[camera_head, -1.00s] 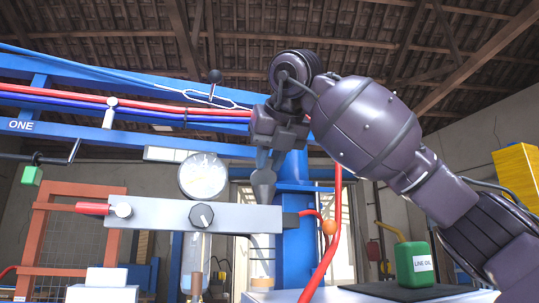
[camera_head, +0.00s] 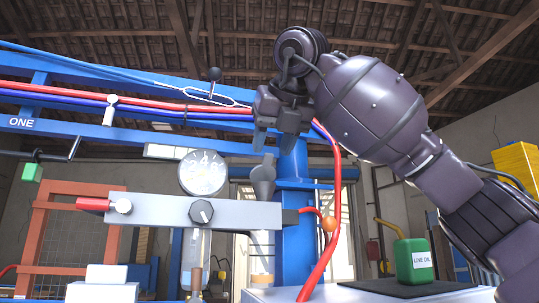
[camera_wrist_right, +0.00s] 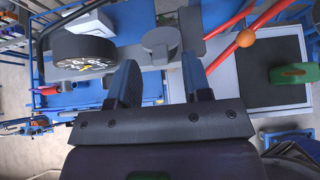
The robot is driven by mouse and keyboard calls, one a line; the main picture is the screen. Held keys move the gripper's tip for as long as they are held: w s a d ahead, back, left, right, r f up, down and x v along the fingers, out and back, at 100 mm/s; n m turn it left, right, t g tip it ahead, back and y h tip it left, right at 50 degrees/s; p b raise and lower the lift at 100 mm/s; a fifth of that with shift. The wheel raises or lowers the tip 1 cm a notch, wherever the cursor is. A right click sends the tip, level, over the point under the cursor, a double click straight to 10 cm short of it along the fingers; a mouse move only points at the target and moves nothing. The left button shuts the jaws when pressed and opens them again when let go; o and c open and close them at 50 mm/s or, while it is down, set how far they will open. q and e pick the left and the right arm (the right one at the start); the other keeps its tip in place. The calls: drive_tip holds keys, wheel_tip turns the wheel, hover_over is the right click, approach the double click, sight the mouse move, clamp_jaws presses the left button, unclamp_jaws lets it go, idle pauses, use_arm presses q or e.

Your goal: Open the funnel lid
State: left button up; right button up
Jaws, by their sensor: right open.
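The grey funnel (camera_head: 263,182) stands on the right part of the light grey bar beside the dial gauge. In the right wrist view its round grey lid (camera_wrist_right: 161,40) lies flat and looks closed, with a small tab toward my fingers. My right gripper (camera_head: 272,142) is just above the funnel, fingers pointing down, empty. In the wrist view its two fingers (camera_wrist_right: 160,76) are spread apart, with the lid ahead between and beyond the tips. Whether they touch it cannot be told, but they appear apart. My left gripper is not in view.
The dial gauge (camera_head: 203,172) stands left of the funnel. A red hose (camera_head: 330,230) with an orange ball curves down on the right. A blue column (camera_head: 295,240) stands behind. A green oil can (camera_head: 413,260) sits on a dark mat at the lower right.

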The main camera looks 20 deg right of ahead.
drive_tip(key=v, duration=0.8)
drive_tip(key=shift+b, duration=0.4)
